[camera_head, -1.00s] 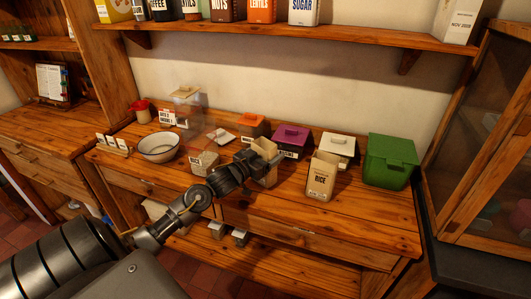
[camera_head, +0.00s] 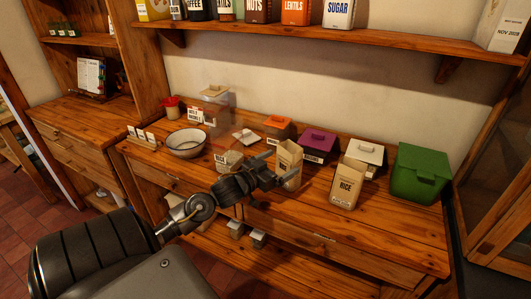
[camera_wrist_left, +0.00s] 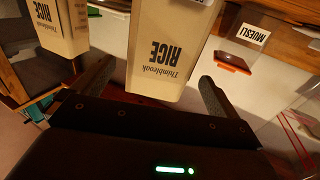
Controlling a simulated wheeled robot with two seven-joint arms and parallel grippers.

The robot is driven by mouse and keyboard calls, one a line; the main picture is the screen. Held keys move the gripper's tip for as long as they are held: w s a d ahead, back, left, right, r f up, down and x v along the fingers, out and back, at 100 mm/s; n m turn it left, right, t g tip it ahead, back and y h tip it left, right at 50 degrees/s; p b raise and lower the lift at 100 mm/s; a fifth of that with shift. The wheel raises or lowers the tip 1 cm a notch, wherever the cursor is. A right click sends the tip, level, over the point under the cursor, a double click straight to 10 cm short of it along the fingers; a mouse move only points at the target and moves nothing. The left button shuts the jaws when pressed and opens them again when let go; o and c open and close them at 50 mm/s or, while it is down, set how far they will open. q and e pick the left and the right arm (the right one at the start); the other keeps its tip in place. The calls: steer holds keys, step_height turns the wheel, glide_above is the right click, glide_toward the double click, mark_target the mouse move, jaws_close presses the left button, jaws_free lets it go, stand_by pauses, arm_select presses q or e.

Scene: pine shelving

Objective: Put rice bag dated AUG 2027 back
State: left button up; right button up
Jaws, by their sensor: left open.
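A beige rice bag (camera_head: 290,160) stands upright on the wooden counter (camera_head: 400,228), just beyond my left gripper (camera_head: 276,170). No date is legible on either bag. My right gripper is out of view.
A green bin (camera_head: 420,175), purple-lidded box (camera_head: 318,143), white-lidded box (camera_head: 362,153) and orange-lidded box (camera_head: 278,128) line the back. A white bowl (camera_head: 187,143) stands left. The upper shelf (camera_head: 370,42) holds canisters and a bag marked NOV 2028 (camera_head: 505,25).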

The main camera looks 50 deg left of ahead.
arm_select(q)
steer(key=s, duration=0.5)
steer(key=shift+s+a+b, duration=0.15)
steer(key=shift+s+b, duration=0.15)
steer(key=shift+s, duration=0.1)
steer(key=shift+w, duration=0.1)
